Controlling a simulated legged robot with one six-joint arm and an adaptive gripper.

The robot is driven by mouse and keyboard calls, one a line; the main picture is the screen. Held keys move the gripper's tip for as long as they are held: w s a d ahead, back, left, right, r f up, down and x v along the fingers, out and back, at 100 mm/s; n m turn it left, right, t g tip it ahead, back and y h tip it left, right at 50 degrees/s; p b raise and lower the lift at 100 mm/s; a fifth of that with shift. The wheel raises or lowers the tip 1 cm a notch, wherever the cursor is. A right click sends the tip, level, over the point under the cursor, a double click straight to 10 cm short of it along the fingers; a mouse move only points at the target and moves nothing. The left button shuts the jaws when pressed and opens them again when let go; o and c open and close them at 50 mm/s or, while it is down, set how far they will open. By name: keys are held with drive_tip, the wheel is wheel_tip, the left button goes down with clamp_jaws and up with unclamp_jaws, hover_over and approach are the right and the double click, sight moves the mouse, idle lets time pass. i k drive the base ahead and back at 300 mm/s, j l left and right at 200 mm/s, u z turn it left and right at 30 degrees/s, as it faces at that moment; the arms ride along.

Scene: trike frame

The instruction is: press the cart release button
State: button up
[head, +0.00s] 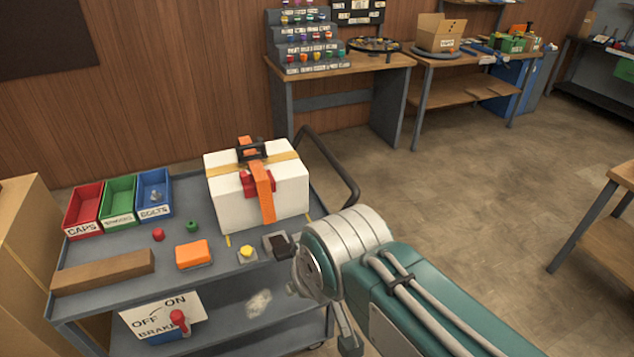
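A grey cart (110,268) stands at the left. Near its front edge is a round yellow button (247,251) on a small grey base. Just right of it is a dark rocker-like piece (281,244) on a grey plate, partly close behind my arm. No label on either is readable, so I cannot tell from markings which is the cart release. My arm reaches in from the lower right, its silver joint right of these controls. My gripper's fingers cannot be made out.
A strapped white box (235,195) stands on the cart, with red, green and blue bins (154,193) left. An orange block (194,254) and wooden bar (103,272) lie in front. A red brake lever (179,319) is below. A black handle (335,167) rises at right.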

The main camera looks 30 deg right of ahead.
sight(247, 251)
drive_tip(key=i+l+u, duration=0.2)
drive_tip(key=l+u, duration=0.2)
drive_tip(key=l, duration=1.05)
drive_tip(key=l+u, duration=0.35)
drive_tip(key=l, duration=1.05)
